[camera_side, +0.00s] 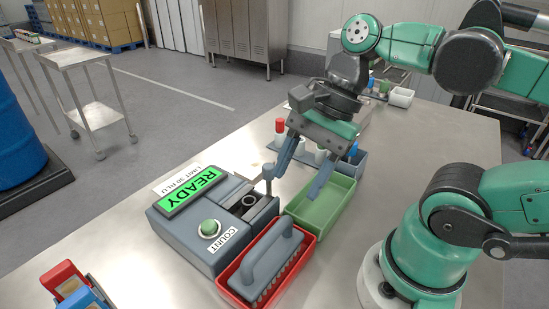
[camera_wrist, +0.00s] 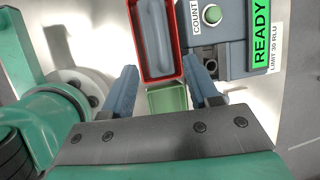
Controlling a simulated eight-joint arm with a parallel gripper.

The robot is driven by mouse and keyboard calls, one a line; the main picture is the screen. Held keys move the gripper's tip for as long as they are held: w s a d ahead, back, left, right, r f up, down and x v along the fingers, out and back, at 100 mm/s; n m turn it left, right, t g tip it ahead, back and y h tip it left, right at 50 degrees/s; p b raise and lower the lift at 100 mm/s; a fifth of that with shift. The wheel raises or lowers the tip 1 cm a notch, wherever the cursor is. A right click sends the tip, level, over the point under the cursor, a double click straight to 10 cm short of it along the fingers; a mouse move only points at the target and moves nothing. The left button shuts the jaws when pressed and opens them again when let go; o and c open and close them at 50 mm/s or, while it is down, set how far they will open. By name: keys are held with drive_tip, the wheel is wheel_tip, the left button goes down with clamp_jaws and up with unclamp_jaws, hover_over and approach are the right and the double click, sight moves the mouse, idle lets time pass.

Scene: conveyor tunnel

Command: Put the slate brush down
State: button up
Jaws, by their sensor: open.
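The slate brush (camera_side: 272,262), with a looped handle and bristles below, sits in the red tray (camera_side: 309,247) at the front of the table. In the wrist view the brush (camera_wrist: 155,38) lies inside the red tray (camera_wrist: 180,45), beyond my fingertips. My gripper (camera_side: 296,180) is open and empty, its two fingers spread wide above the green tray and behind the brush. In the wrist view my gripper (camera_wrist: 161,72) shows nothing held between its fingers. The bottom of the brush is partly hidden by the tray walls.
A grey counter machine (camera_side: 206,248) with a lit READY display (camera_side: 194,190) stands left of the red tray. The green tray (camera_side: 330,208) is behind it. Red, white and blue items (camera_side: 280,126) stand farther back. Red and blue objects (camera_side: 72,288) are at front left.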

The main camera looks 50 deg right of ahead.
drive_tip(key=w+d+f+n+t+h, duration=0.1)
drive_tip(key=w+n, duration=0.3)
drive_tip(key=n, duration=0.4)
drive_tip(key=w+d+f+n+t+h, duration=0.2)
drive_tip(key=w+d+n+t+h, duration=0.1)
drive_tip(key=n, duration=0.6)
drive_tip(key=shift+w+d+n+t+h, duration=0.3)
drive_tip(key=shift+w+d+t, duration=0.15)
drive_tip(key=shift+w, duration=0.3)
drive_tip(key=shift+f, duration=0.1)
